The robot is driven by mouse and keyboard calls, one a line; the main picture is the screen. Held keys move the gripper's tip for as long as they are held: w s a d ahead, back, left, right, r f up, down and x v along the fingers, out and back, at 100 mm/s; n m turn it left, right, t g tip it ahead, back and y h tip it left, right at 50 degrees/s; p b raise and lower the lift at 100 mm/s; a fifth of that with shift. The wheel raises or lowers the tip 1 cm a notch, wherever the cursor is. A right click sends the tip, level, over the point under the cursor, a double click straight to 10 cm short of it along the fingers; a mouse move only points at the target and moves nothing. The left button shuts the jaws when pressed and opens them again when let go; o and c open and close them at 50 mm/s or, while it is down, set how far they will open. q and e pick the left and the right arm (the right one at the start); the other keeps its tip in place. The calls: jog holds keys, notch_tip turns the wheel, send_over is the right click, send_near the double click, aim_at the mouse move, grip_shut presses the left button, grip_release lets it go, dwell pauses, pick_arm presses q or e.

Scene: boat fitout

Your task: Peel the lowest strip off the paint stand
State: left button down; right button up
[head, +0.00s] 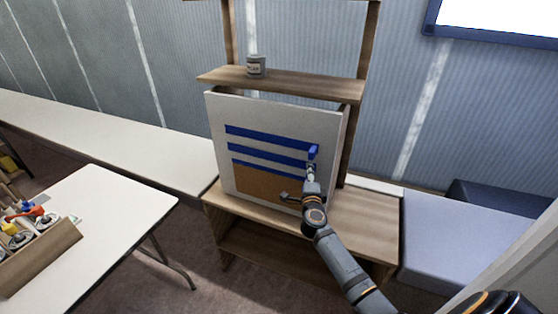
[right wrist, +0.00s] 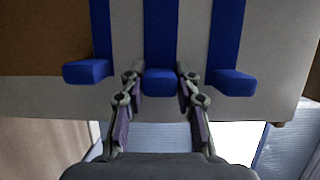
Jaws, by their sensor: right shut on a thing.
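The paint stand's pale panel (head: 278,118) carries three blue strips above a brown area (head: 262,184). The top strip (head: 270,138), middle strip (head: 265,154) and lowest strip (head: 262,169) run across it. In the right wrist view the lowest strip (right wrist: 101,35) is at left beside the brown area, with its blue end tab (right wrist: 86,72). My right gripper (right wrist: 160,78) is shut on the end tab of the middle strip (right wrist: 161,30), one finger on each side. The top strip (right wrist: 226,30) is at right, its tab free. My left gripper is not in view.
A grey can (head: 256,66) stands on the shelf (head: 285,82) above the panel. A white table (head: 118,212) with a wooden box (head: 45,257) of tools is at left. A blue bench (head: 460,232) is at right. Floor between table and stand is clear.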

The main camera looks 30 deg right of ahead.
jog(key=shift+s+a+p, duration=0.55)
jog(key=shift+s+a, duration=0.3)
jog(key=shift+a, duration=0.15)
jog(key=s+a+p, duration=0.1)
jog(key=s+a, duration=0.4)
jog(key=a, duration=0.1)
jog(key=shift+s+p, duration=0.15)
jog(key=shift+p, duration=0.25)
